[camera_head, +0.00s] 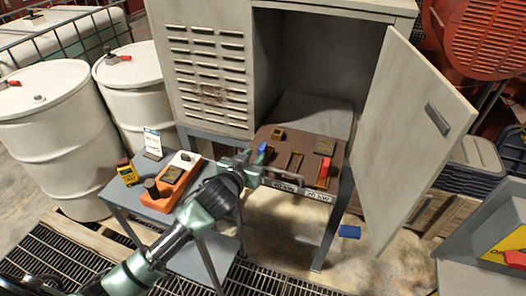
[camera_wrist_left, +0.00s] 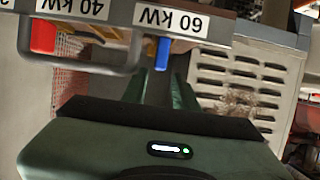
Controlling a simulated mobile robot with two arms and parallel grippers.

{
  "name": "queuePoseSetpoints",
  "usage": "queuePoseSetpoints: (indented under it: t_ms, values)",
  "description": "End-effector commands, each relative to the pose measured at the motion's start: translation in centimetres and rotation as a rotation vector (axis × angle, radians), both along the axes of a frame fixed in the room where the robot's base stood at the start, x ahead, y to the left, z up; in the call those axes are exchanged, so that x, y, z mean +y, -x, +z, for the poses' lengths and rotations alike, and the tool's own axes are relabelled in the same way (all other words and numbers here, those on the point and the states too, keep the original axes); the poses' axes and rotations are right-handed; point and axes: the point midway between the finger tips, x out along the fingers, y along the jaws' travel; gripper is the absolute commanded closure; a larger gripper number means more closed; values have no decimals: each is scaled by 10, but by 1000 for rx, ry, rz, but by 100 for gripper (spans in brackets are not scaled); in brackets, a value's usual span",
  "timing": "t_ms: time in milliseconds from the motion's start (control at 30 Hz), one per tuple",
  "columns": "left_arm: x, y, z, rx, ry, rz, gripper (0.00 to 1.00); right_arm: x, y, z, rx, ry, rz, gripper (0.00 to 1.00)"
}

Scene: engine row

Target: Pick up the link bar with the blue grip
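The blue grip of the link bar (camera_head: 262,149) stands at the left end of a brown slotted panel (camera_head: 288,138) in front of the open cabinet. In the left wrist view the blue grip (camera_wrist_left: 163,53) hangs below the "60 kW" label, just beyond and between my fingertips. Most of its bar is hidden. My left gripper (camera_head: 246,160) is at the panel's left edge, close to the blue grip. Its two green fingers (camera_wrist_left: 160,78) are apart with nothing clearly held between them. My right gripper is not in view.
A red grip (camera_head: 323,172) stands at the panel's right. A grey handle (camera_head: 291,188) runs along the panel's front. The cabinet door (camera_head: 412,125) hangs open at right. A side table holds an orange block (camera_head: 172,186). A blue item (camera_head: 349,231) lies on the floor.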

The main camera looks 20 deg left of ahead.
Motion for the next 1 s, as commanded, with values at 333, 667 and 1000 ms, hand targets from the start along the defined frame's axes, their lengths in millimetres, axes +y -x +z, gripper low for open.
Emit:
queuePoseSetpoints:
  t_ms: [333, 667, 1000]
  values:
    - [-1, -36, -11, 1, -1, 1, 71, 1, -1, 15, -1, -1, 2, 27]
    - [-2, -54, -20, 0, 0, -1, 71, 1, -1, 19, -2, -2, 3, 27]
    - [-2, -53, -20, 1, -1, 0, 100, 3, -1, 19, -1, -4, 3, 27]
